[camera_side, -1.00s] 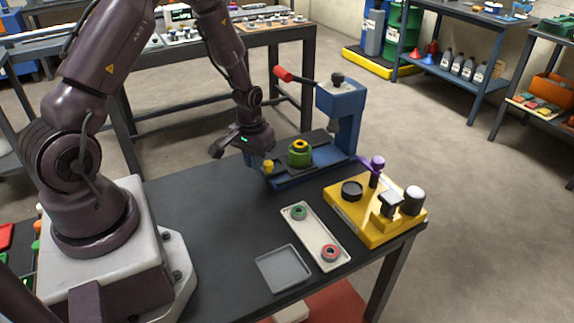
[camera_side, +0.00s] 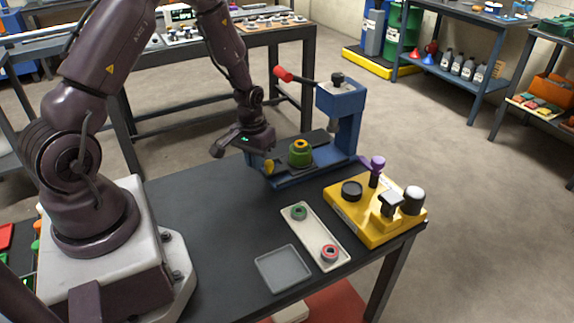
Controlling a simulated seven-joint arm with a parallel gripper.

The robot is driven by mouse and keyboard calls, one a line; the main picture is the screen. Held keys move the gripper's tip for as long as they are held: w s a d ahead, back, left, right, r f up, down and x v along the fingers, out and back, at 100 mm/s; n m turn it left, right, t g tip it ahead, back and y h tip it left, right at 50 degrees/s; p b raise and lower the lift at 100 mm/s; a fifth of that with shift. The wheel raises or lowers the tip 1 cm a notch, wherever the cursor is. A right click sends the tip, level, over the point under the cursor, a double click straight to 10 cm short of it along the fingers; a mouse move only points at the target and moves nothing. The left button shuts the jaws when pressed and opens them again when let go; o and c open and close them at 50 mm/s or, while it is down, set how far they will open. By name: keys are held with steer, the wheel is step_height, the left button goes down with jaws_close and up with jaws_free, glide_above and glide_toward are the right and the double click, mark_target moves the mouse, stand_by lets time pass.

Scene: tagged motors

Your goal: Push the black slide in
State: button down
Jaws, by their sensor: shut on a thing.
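The black slide (camera_side: 323,157) lies in the bed of the blue press (camera_side: 347,100). A yellow knob (camera_side: 268,167) shows at the left end of the slide. My gripper (camera_side: 264,160) is low at that left end, shut on the yellow knob. The fingertips are small and partly hidden in this view, so the exact grip is hard to make out.
The press has a lever with a red grip (camera_side: 283,73). A yellow fixture (camera_side: 345,215) with black and purple posts stands at the right. A cream tray (camera_side: 314,232) holds a green and a red ring-like part. A grey tray (camera_side: 262,262) is empty.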

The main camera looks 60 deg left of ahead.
mark_target(279, 168)
steer(key=shift+g, duration=0.3)
steer(key=shift+w+f, duration=0.25)
steer(key=shift+w, duration=1.15)
steer(key=shift+w+f, duration=0.2)
steer(key=shift+w, duration=1.15)
steer(key=shift+w+f, duration=0.25)
steer(key=shift+w, duration=1.15)
steer(key=shift+s, duration=1.05)
steer(key=shift+s+d+r, duration=0.1)
steer(key=shift+s+r, duration=0.3)
steer(key=shift+r, duration=0.65)
steer(key=shift+s+r, duration=0.45)
steer(key=shift+r, duration=0.65)
steer(key=shift+s+d+r, duration=0.1)
steer(key=shift+s+r, duration=0.3)
steer(key=shift+r, duration=0.65)
steer(key=s+d+r+m+t, duration=0.3)
steer(key=s+d+r, duration=0.4)
steer(key=r, duration=0.5)
steer(key=s+d+r+m+t, duration=0.2)
steer(key=s+d+r, duration=0.6)
steer(key=r, duration=0.5)
steer(key=shift+s+d+m+t, duration=0.2)
steer(key=shift+s+m+t, duration=0.25)
steer(key=shift+s, duration=0.6)
